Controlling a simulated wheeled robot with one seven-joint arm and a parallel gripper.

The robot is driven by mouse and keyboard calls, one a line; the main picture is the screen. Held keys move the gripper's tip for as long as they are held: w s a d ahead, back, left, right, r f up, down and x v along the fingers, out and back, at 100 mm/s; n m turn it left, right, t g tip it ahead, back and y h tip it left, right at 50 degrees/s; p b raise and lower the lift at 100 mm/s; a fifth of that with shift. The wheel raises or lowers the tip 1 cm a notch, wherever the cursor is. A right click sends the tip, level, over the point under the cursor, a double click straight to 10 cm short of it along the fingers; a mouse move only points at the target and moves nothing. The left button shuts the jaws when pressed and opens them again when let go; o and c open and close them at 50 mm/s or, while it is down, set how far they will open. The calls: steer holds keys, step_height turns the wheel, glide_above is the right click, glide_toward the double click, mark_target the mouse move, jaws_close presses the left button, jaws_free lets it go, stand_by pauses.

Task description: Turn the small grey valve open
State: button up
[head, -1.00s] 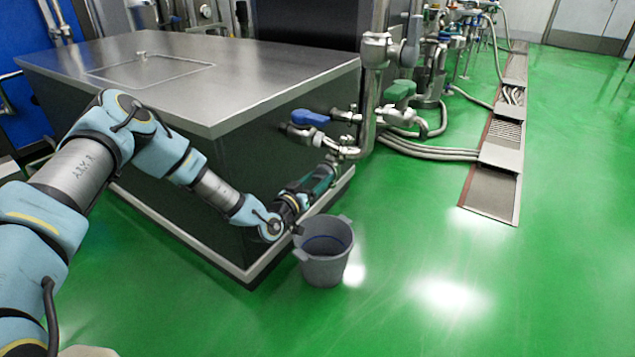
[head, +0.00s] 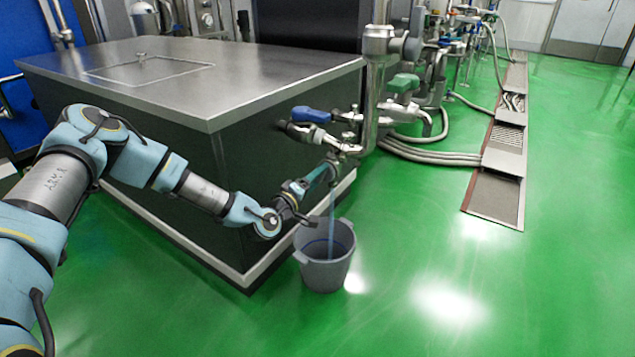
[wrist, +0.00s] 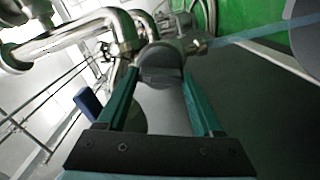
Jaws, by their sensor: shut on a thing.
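The small grey valve (wrist: 161,62) shows in the wrist view, with its rounded grey handle between the teal fingers. My gripper (wrist: 160,78) is shut on that handle, one finger on each side. In the head view my gripper (head: 325,172) reaches the low pipe outlet beside the dark cabinet and hides most of the valve. A thin bluish stream (head: 331,222) falls from the outlet into the grey bucket (head: 323,276). The stream (wrist: 262,32) also crosses the upper right of the wrist view.
The steel-topped cabinet (head: 255,90) stands close behind my arm. A blue-handled valve (head: 311,114) and a green-handled valve (head: 403,83) sit above on the pipes. Hoses (head: 430,152) run to the right.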

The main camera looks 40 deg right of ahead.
steer(key=shift+f+n+b, duration=0.1)
steer(key=shift+n+b, duration=0.7)
steer(key=shift+n, duration=1.4)
steer(key=o, duration=1.3)
steer(key=p+v, duration=0.1)
steer(key=v, duration=0.9)
steer(key=shift+a, duration=0.4)
